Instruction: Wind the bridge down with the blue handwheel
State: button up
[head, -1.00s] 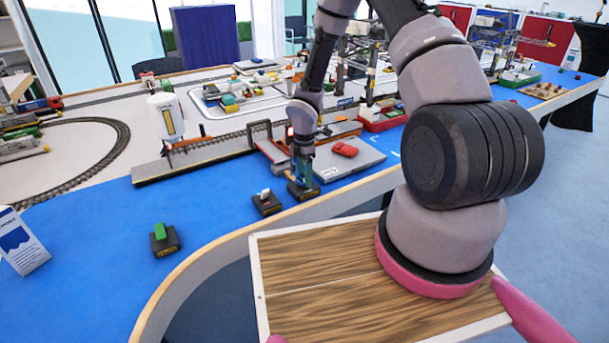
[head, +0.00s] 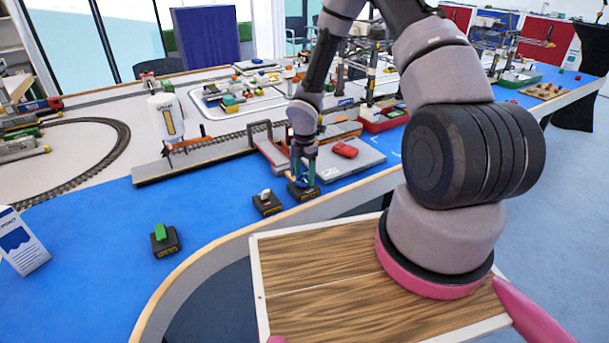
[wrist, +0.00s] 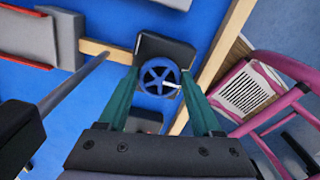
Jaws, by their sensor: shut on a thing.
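The blue handwheel (wrist: 159,78) is a spoked wheel on a dark box (wrist: 166,48) in the wrist view. My gripper (wrist: 160,88) reaches over it with green fingers, one on each side of the rim, and is shut on it. In the head view my gripper (head: 303,178) points down at the dark box (head: 304,192) near the table's front edge, and the fingers mostly hide the wheel. I cannot single out the bridge with certainty among the crane models behind.
A box with a white knob (head: 266,201) stands just left of the gripper. A box with a green knob (head: 163,240) is farther left. Blue table surface (head: 215,225) is clear between the boxes.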

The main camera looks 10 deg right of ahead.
aim_at(304, 178)
jog(key=shift+w, duration=0.1)
jog(key=o, duration=1.4)
jog(key=shift+c, duration=0.2)
jog(key=shift+r, duration=0.1)
notch_tip(304, 178, up, 11)
jog(key=shift+f, duration=0.2)
